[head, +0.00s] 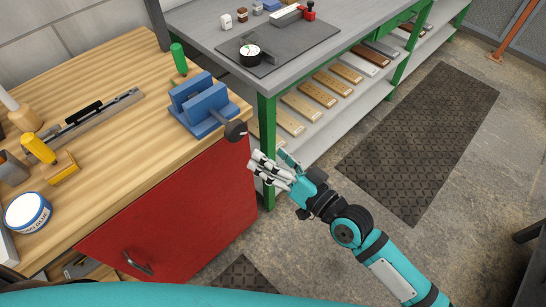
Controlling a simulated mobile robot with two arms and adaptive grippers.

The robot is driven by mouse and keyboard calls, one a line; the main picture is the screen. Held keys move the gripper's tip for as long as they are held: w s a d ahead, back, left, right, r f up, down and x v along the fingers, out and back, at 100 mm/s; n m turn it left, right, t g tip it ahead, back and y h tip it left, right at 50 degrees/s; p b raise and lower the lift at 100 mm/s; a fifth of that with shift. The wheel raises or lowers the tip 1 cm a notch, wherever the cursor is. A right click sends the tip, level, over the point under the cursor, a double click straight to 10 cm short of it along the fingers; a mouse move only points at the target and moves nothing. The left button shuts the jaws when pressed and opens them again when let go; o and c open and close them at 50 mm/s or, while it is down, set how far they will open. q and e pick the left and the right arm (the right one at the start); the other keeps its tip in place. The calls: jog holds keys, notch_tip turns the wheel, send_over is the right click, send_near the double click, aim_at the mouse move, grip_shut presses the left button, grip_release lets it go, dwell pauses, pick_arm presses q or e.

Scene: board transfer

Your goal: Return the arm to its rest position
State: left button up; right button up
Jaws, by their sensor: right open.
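My right gripper (272,172) is open and empty. My left gripper is not in view.
The wooden bench (110,75) holds a plane, glue tin (27,212), mallet and yellow-handled tool. A grey table (205,25) with a dark mat stands behind, boards on its lower shelf (318,93). Open floor lies right, with a dark floor mat (420,140).

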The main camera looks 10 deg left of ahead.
dwell(0.5)
jog(key=w+d+f+m+h, duration=0.1)
jog(key=d+f+h, duration=0.4)
jog(key=f, duration=0.7)
jog(key=w+d+f+m+h, duration=0.15)
jog(key=d+f, duration=0.45)
jog(key=f, duration=0.6)
jog(key=s+d+f+g+h, duration=0.1)
jog(key=s+d+f+h, duration=0.15)
jog(key=f, duration=0.25)
jog(key=s+d+f+g+h, duration=0.1)
jog(key=s+d+f, duration=0.15)
jog(key=f, duration=0.35)
jog(key=s+d+f+g+h, duration=0.25)
jog(key=s+d+f, duration=0.55)
jog(key=s+f, duration=0.4)
jog(key=s+d+f+g, duration=0.1)
jog(key=s+f, duration=0.1)
jog(key=s, duration=0.5)
jog(key=s+d+f+n+g+h, duration=0.1)
jog(key=s+d+f+g, duration=0.1)
jog(key=s, duration=0.5)
jog(key=s+d+f+g, duration=0.1)
jog(key=s+f+g, duration=0.1)
jog(key=s, duration=0.5)
jog(key=shift+s+d+f+h, duration=0.35)
jog(key=shift+f, duration=0.5)
jog(key=shift+g, duration=0.25)
